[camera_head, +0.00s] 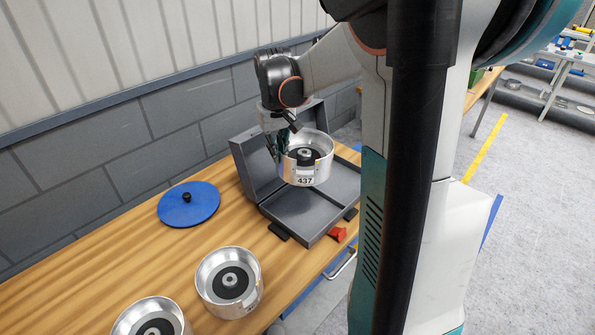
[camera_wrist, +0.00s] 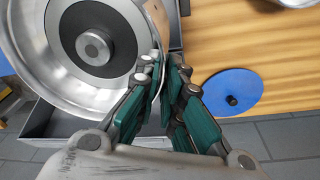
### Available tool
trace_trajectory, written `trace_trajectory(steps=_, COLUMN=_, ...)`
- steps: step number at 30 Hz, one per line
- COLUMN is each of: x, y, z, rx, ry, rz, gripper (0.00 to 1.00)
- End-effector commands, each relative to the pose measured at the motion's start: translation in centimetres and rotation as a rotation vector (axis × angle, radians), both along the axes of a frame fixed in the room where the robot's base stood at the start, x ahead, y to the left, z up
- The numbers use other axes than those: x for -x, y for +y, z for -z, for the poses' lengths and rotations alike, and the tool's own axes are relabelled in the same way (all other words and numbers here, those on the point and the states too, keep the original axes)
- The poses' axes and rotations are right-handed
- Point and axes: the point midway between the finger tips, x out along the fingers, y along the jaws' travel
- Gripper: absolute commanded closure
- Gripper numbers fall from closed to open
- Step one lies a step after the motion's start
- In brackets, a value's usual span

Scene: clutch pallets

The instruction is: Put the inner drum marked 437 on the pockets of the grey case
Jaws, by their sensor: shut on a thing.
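The inner drum marked 437 (camera_head: 305,171) is a silver metal cup with a dark ring and a hub inside. My gripper (camera_head: 279,150) is shut on the drum's left wall in the head view. In the wrist view the gripper (camera_wrist: 166,82) pinches the rim of the drum (camera_wrist: 65,88). The drum is upright and appears to be above the open grey case (camera_head: 297,220). The drum hides part of the case floor, so I cannot see the pockets clearly. The case lid stands open at the back.
A blue disc with a black knob (camera_head: 189,204) lies left of the case. Two other silver drums, one (camera_head: 229,283) and another (camera_head: 151,318), stand at the table's front left. A red piece (camera_head: 337,234) lies by the case's front corner. Bare wood lies between the disc and drums.

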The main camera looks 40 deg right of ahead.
Motion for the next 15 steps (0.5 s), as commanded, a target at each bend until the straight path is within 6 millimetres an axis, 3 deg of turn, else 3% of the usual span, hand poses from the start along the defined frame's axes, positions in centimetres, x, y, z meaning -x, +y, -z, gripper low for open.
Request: trace_trajectory(steps=15, x=0.0, y=0.0, z=9.5, rx=0.001, ry=-0.001, rz=-0.001, gripper=1.0)
